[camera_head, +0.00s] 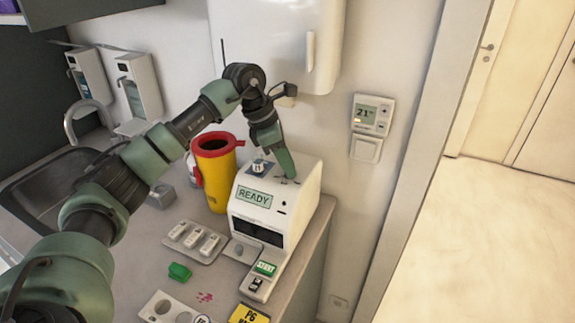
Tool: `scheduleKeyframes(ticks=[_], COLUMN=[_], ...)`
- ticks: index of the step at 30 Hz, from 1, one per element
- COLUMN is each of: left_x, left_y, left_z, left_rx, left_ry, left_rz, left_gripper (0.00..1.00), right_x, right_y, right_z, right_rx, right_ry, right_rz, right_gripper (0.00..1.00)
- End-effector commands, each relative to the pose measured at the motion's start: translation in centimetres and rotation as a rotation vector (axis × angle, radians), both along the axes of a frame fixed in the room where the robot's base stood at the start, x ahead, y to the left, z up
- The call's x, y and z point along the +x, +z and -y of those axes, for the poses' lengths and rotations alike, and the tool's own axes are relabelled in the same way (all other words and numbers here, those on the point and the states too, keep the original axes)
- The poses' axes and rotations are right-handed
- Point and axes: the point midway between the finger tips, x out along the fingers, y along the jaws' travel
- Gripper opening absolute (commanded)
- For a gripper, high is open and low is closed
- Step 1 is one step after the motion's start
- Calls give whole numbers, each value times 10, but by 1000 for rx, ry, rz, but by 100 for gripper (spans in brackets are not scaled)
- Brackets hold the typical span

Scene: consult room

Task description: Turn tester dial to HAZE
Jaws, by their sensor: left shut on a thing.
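The white tester (305,210) stands on the counter, its screen (254,197) reading READY. My left gripper (290,177) points down onto the tester's top face from above and is shut, with its fingertips at the spot where small dark marks are printed. The dial itself is hidden by the fingers, so I cannot read its setting or make out HAZE. My right gripper is not in view.
A yellow bin with a red rim (214,172) stands close left of the tester. A grey tray (195,240), a green block (179,272) and a yellow P6 card (248,314) lie in front. A wall cabinet (277,45) hangs above; a thermostat (372,115) is right.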

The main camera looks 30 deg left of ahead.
Motion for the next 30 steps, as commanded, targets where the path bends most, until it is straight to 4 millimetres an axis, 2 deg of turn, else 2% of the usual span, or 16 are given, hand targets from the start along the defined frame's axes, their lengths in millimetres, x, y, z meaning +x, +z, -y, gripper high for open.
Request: scheduleKeyframes(ticks=[18,30], left_x=[-2,-3], left_y=[-1,-1], left_z=[3,4], left_rx=[1,1], left_ry=[559,815], left_rz=[3,1], left_gripper=[0,0], right_x=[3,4], right_y=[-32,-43], right_z=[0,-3], right_rx=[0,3], right_ry=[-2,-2], right_rz=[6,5], right_gripper=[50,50])
